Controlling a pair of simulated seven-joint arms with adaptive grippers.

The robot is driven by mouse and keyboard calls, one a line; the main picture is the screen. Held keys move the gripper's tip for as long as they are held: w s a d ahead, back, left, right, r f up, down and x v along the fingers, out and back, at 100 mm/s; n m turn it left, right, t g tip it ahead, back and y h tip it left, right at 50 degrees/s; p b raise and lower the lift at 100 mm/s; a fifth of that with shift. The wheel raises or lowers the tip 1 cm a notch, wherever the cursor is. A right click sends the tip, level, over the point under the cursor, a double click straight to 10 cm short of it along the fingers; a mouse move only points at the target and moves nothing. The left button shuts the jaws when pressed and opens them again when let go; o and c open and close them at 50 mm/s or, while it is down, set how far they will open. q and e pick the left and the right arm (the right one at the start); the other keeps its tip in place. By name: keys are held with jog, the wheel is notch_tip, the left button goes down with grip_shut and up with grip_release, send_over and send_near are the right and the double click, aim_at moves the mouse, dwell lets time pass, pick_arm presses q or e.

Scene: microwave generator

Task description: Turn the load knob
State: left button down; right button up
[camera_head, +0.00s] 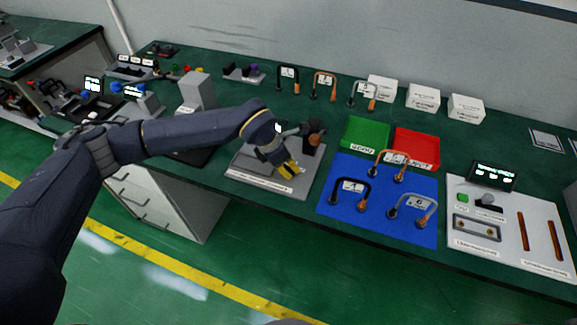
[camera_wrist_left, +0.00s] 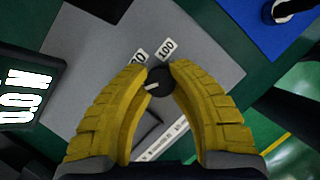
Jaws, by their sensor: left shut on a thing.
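The load knob (camera_wrist_left: 159,83) is a round black dial with a white pointer line in the left wrist view. It sits between the yellow fingertips of my left gripper (camera_wrist_left: 160,80), which is shut on it. The pointer is turned toward the left of that view, and labels reading 100 (camera_wrist_left: 165,49) and partly hidden 80 (camera_wrist_left: 139,57) stand beside the knob. In the head view my left gripper (camera_head: 290,170) reaches down onto the grey generator panel (camera_head: 245,176), and the knob is hidden by the fingers. My right gripper is not in view.
A lit display (camera_wrist_left: 27,97) stands left of the panel in the wrist view. A blue mat (camera_head: 340,225) with several numbered hooked parts lies to the right. Green (camera_head: 367,133) and red (camera_head: 416,144) trays sit behind it. A white fixture board (camera_head: 500,260) is at far right.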

pick_arm(q)
jog(key=c, duration=1.1)
grip_release()
jog(key=shift+d, duration=0.15)
jog(key=shift+o, duration=0.2)
jog(key=v, duration=1.2)
